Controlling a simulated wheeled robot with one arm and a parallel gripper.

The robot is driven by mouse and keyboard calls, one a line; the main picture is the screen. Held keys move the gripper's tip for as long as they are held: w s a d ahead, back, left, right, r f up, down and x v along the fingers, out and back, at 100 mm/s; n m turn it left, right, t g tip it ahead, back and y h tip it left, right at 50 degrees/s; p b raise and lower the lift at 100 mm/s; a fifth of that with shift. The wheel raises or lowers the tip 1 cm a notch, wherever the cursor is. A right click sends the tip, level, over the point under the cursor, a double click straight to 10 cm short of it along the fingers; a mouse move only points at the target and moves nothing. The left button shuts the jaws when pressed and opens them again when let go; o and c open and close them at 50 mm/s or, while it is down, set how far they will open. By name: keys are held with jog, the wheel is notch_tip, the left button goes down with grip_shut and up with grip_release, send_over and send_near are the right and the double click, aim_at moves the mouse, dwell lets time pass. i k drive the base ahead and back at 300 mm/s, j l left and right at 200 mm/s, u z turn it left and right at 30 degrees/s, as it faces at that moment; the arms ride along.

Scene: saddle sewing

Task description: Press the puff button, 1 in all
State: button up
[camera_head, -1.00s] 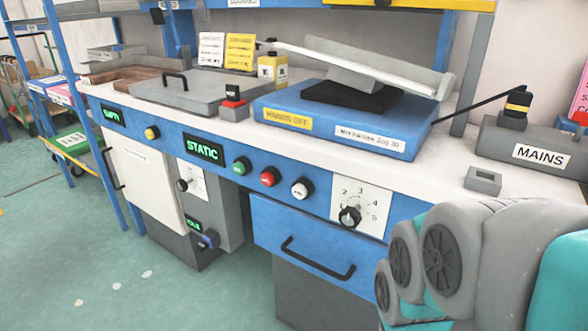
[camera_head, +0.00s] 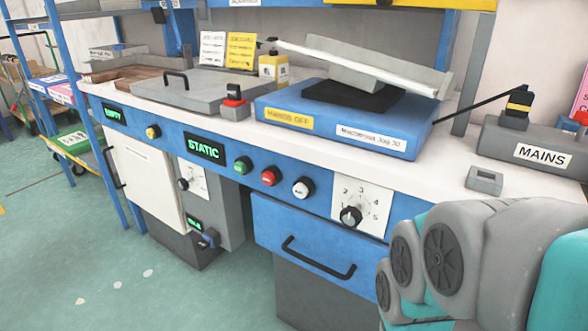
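Several round push buttons sit along the blue front panel of the bench: a yellow button (camera_head: 153,132) at the left, then a green button (camera_head: 243,165), a red button (camera_head: 269,177) and a white button (camera_head: 303,187) in a row. The small markings on their caps are too small to read, so I cannot tell which is the puff button. My gripper is out of view. Grey and teal links of my arm (camera_head: 480,260) fill the lower right, to the right of the buttons and apart from them.
A green-lit STATIC display (camera_head: 204,148) is left of the green button. A numbered knob (camera_head: 350,215) is right of the white one. A blue drawer (camera_head: 310,247) hangs below. A MAINS box (camera_head: 535,152) with a black lever stands at right. Floor before the left cabinet is clear.

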aim_at(300, 190)
jog(key=k+j+u, duration=0.1)
jog(key=j, duration=0.4)
jog(key=k+j+u, duration=0.15)
jog(key=j, duration=0.35)
jog(key=k+j+u, duration=0.1)
jog(key=j, duration=0.4)
jog(key=k+j+u, duration=0.1)
jog(key=j, duration=0.45)
